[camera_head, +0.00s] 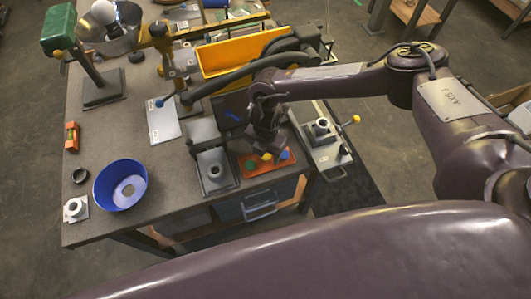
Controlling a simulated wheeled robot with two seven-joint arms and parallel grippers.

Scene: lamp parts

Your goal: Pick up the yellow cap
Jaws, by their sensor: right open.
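The yellow cap (267,156) sits on an orange-red tray (262,174), between a green cap (250,165) and a blue cap (284,155). My right gripper (265,149) points down right above the yellow cap and hides part of it. It is open. I cannot tell whether its fingers touch the cap or stand around it. My left gripper is not in view.
A grey fixture (215,172) stands just left of the tray, and another fixture (322,129) stands to its right. A yellow bin (235,54) is behind. A blue bowl (121,184) and an assembled lamp (100,85) are at the left. The table's left middle is mostly clear.

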